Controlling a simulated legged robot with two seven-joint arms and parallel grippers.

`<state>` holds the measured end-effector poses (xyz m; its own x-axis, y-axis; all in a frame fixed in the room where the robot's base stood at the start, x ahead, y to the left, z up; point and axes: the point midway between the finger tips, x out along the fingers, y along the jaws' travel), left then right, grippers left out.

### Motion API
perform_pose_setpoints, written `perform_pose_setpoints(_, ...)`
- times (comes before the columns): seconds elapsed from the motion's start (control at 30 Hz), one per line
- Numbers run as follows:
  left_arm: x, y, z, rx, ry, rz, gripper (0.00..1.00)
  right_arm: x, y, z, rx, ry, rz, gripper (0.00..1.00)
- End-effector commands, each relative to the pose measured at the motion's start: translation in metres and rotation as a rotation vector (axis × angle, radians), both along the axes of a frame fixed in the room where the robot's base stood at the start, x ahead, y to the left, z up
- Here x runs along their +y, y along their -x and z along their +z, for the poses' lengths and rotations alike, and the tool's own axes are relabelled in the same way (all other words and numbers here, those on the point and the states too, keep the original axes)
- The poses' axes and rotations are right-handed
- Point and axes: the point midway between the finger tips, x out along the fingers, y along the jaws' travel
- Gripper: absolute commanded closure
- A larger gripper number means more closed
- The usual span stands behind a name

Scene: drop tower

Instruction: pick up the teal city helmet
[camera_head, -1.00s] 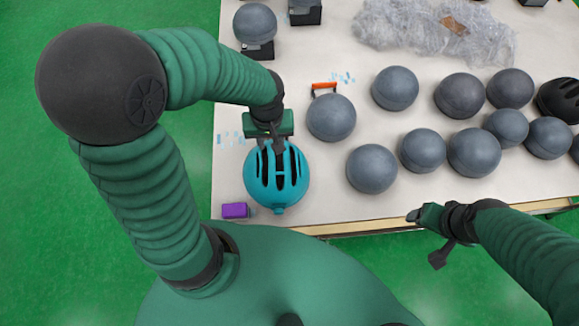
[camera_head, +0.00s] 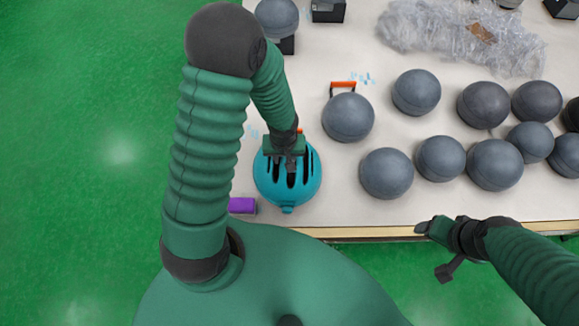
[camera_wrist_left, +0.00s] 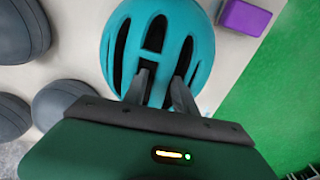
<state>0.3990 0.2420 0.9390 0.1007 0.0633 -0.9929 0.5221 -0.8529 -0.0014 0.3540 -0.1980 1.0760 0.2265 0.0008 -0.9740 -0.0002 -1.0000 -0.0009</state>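The teal city helmet (camera_head: 270,187), with dark vent slots, sits at the table's near left edge. It also shows in the left wrist view (camera_wrist_left: 200,45). My left gripper (camera_head: 291,165) is over the helmet's top. In the left wrist view its two fingers (camera_wrist_left: 163,90) are apart and point at the vents, with part of the shell between them. Whether they touch the shell I cannot tell. My right gripper (camera_head: 428,227) hangs near the table's front edge, away from the helmet; its fingers are too small to read.
A purple block (camera_head: 242,205) lies close to the helmet's lower left. Several grey balls, the nearest a grey ball (camera_head: 348,118), cover the table to the right. An orange-handled item (camera_head: 343,86) and crumpled clear plastic (camera_head: 455,35) lie farther back. Green floor is left of the table.

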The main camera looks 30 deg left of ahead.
Motion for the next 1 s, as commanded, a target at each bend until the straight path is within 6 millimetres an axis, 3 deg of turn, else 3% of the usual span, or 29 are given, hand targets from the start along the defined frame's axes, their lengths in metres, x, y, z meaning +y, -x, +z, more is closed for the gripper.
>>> perform_pose_setpoints(0.1,0.0002,0.0004,0.001,-0.001,-0.001,0.0,0.68,0.0,0.0,0.0004,0.0,0.0,0.0,0.29)
perform_pose_setpoints(0.37,0.0002,0.0004,0.0012,0.0,0.0,0.001,1.0,0.0001,0.0,0.0004,0.0,0.0,0.0,0.29)
perform_pose_setpoints(1.0,-0.0001,0.0,0.0013,-0.001,0.0,0.0,1.0,0.0,0.0,0.0004,0.0,0.0,0.0,0.29)
